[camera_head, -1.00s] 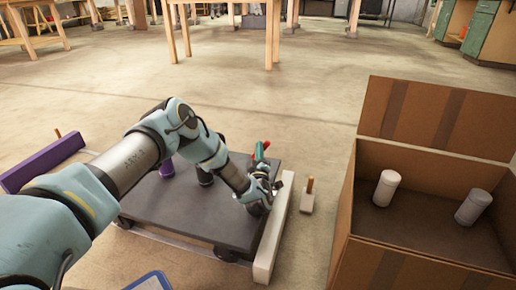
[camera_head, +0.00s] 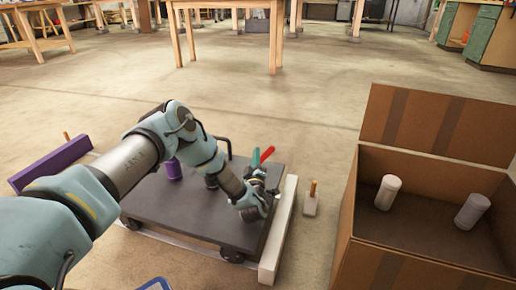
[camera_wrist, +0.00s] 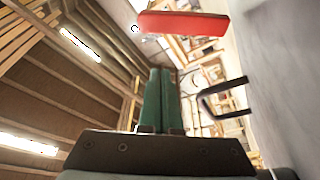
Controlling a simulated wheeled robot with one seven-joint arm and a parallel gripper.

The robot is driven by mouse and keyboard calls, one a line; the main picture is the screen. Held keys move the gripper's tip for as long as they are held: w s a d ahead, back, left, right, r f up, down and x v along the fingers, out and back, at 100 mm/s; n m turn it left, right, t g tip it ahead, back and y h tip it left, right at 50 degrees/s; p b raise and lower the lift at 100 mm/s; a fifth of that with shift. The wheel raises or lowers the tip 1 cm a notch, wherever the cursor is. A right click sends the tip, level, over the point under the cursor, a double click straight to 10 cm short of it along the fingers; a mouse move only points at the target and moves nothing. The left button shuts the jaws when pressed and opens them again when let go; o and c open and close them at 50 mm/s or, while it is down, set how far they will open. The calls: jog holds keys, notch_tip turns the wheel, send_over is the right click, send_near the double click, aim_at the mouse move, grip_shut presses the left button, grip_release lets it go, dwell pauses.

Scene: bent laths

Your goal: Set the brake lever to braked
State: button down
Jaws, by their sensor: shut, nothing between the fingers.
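The red brake lever (camera_head: 267,154) stands at the right side of a dark platform cart (camera_head: 185,220), tilted to the right. It shows in the wrist view as a red bar (camera_wrist: 183,22) above the fingertips. My gripper (camera_head: 254,158) is shut and empty, its green fingers pointing up just left of the lever. In the wrist view the closed fingers (camera_wrist: 160,98) are side by side below the red bar. I cannot tell whether they touch it. The lever's base is hidden behind my wrist.
A purple cylinder (camera_head: 174,170) stands on the cart. The cart has a black handle (camera_head: 226,146). A white beam (camera_head: 281,235) lies along its right side, a purple beam (camera_head: 50,163) at left.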

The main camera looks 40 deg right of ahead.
jog(key=p+v, duration=0.1)
jog(key=v, duration=0.5)
jog(key=shift+p, duration=0.3)
